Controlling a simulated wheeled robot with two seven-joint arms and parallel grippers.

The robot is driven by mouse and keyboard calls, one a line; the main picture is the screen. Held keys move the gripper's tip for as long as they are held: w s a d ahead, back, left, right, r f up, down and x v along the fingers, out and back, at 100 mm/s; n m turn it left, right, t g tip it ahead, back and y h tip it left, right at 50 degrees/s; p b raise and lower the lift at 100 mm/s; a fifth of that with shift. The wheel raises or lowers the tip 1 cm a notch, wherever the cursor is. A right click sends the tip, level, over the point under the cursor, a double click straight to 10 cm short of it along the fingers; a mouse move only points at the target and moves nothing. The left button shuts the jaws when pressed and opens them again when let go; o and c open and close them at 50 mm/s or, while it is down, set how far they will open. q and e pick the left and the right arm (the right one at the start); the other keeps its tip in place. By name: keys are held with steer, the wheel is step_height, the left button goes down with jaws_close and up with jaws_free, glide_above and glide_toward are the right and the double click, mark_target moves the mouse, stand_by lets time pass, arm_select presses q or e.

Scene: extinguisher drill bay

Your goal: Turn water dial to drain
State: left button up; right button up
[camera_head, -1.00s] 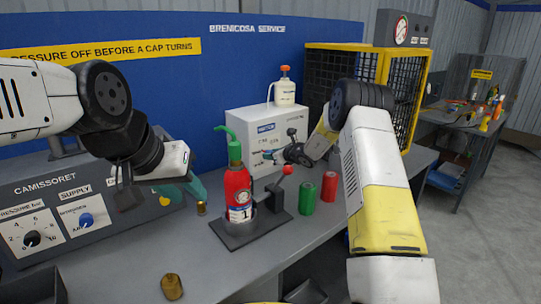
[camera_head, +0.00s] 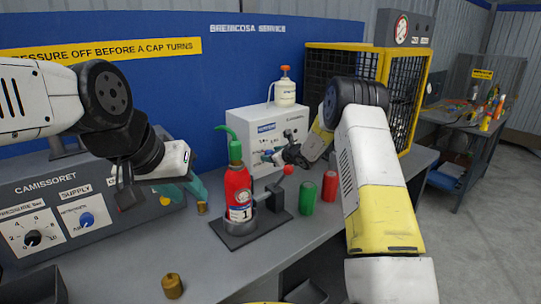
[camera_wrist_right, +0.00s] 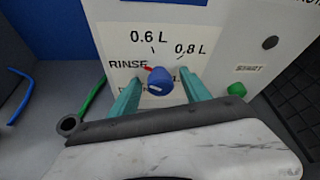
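The water dial (camera_wrist_right: 159,80) is a blue knob on the white box's front panel (camera_wrist_right: 225,50). In the right wrist view, a small red mark shows at its upper left, on the side of the word RINSE. The labels 0.6 L and 0.8 L are above it; a label below is mostly hidden. My right gripper (camera_wrist_right: 160,76) is open, with one teal finger on each side of the dial; I cannot tell whether they touch it. In the head view the right gripper (camera_head: 272,156) is at the white box (camera_head: 265,124). My left gripper (camera_head: 180,190) hangs near the grey console; its opening is unclear.
A red extinguisher (camera_head: 238,192) with a green top stands in a dark stand with a red-knobbed lever. Green (camera_head: 307,198) and red (camera_head: 330,186) cylinders stand on the bench. The grey console (camera_head: 60,215) is at left; a yellow-framed cage (camera_head: 415,100) is behind right.

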steer(key=v, duration=0.7)
steer(key=shift+s+d, duration=0.2)
steer(key=shift+s, duration=0.15)
steer(key=shift+r, duration=0.15)
